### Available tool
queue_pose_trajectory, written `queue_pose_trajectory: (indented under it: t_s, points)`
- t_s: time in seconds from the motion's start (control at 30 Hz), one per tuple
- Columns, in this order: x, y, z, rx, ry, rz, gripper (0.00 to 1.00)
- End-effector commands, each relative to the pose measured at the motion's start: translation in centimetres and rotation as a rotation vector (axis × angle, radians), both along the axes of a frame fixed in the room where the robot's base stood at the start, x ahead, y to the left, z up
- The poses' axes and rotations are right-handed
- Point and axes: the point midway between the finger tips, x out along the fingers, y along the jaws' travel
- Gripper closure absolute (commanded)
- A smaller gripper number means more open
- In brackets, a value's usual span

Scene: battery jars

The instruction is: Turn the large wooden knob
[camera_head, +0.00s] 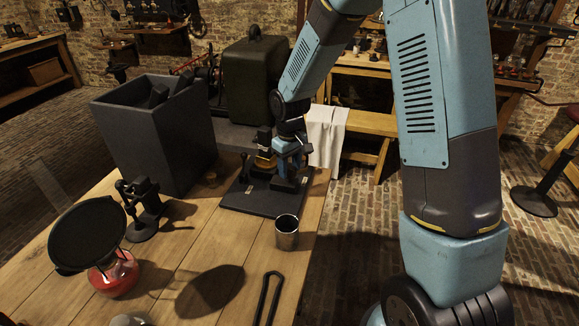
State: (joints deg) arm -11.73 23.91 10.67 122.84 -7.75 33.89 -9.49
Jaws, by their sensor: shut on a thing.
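A dark apparatus on a flat black base (243,197) stands near the table's far right edge. A small orange-brown round part (265,161) shows on it, just left of my gripper. I cannot tell whether this is the large wooden knob. My gripper (286,182) reaches down over the right side of the base, its black fingers low and close to it. It is shut on a part of this apparatus. The gripped part is hidden behind the fingers and the blue gripper body.
A metal cup (287,232) stands in front of the base. A tall dark box (155,133) and a dark green case (254,80) stand behind and left. A red lamp with a black disc (87,235), a small black stand (144,208) and a black looped bar (267,298) are nearer.

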Motion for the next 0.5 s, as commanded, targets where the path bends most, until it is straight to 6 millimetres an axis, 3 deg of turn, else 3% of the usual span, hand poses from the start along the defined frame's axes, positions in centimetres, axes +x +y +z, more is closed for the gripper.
queue_pose_trajectory:
  t_s: [0.5]
  points:
    - [0.25,0.0,0.11,0.002,-0.006,0.031,0.85]
